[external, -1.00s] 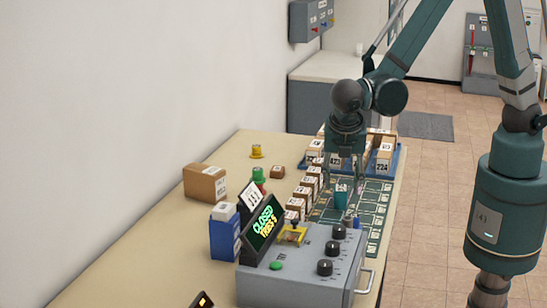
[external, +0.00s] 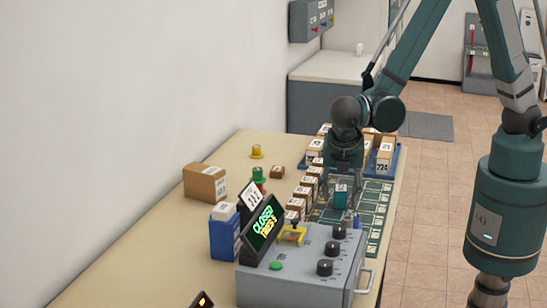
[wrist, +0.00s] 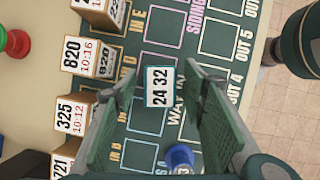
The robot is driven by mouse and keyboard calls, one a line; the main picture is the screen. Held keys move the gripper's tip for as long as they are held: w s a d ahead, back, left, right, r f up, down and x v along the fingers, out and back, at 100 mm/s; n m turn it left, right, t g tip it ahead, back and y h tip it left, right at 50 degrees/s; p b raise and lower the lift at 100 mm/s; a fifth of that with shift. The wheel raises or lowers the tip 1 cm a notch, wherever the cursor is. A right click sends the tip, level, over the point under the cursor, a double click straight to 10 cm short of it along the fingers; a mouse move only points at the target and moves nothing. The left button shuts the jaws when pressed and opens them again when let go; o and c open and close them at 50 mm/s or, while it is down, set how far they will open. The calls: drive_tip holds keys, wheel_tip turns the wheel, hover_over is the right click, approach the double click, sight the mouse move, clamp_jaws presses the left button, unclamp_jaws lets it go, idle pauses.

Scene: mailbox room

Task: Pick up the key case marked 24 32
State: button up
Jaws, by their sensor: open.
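The key case marked 24 32 (wrist: 158,86) shows its white label in the wrist view, standing on the green board (wrist: 151,119) between printed squares. In the external view it is a small teal block (external: 341,196) with a white top. My gripper (wrist: 162,112) is open, with one finger on each side of the case in the picture. In the external view my gripper (external: 342,190) hangs low over the board at the case. I cannot tell whether the fingers touch it.
Several numbered brown boxes (wrist: 85,58) line the board's left side. A blue piece (wrist: 179,158) stands near the case. A blue tray (external: 401,158) of boxes lies behind.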

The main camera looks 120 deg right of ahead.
sight(339, 186)
drive_tip(key=c, duration=1)
drive_tip(key=shift+r, duration=0.15)
drive_tip(key=shift+r+p, duration=0.6)
drive_tip(key=shift+r, duration=4.25)
